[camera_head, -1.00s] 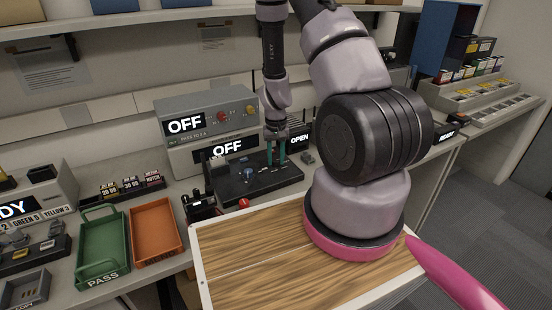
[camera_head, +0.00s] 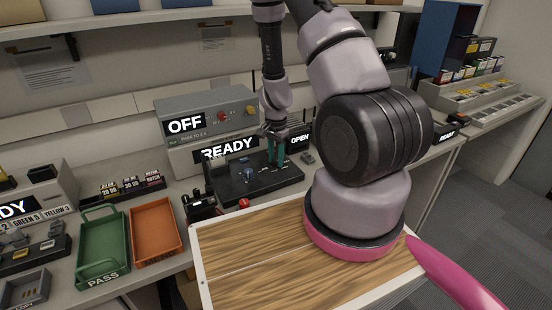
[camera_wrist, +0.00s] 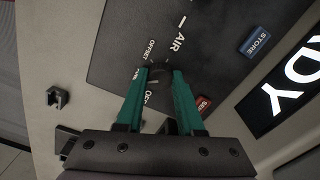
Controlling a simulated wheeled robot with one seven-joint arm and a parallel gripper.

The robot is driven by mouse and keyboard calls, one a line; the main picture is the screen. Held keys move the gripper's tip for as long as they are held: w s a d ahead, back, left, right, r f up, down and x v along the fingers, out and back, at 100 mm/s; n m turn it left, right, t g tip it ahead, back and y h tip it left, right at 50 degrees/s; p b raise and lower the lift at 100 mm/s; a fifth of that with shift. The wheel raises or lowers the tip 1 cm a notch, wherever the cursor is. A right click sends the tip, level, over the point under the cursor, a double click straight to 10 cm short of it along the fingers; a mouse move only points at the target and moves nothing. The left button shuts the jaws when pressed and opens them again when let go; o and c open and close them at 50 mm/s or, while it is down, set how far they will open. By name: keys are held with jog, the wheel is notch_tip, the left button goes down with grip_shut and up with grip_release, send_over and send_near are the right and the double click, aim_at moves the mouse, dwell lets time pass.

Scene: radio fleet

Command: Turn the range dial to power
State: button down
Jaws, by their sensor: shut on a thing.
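My gripper (camera_head: 277,159) is over the right part of a black control panel (camera_head: 240,190) on the bench. In the wrist view its green fingertips (camera_wrist: 162,74) are close together on a small dark dial (camera_wrist: 160,74), which they mostly hide. White labels ring the dial: "AIR" (camera_wrist: 178,41), "OFFSET" (camera_wrist: 151,50) and one starting "OF" (camera_wrist: 150,96). Another label is partly hidden by the left finger. No "power" label can be read. The dial's pointer cannot be made out. The unit behind shows "READY" (camera_head: 229,149).
A blue "STORE" key (camera_wrist: 256,41) and a red key (camera_wrist: 204,103) sit near the dial. A display above reads "OFF" (camera_head: 185,125). Green (camera_head: 103,281) and orange (camera_head: 157,261) trays lie left.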

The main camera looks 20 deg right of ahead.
aim_at(276, 160)
jog(key=shift+m, duration=0.3)
dwell(0.4)
jog(key=c, duration=0.5)
grip_release()
notch_tip(276, 160, up, 11)
jog(key=shift+f, duration=0.1)
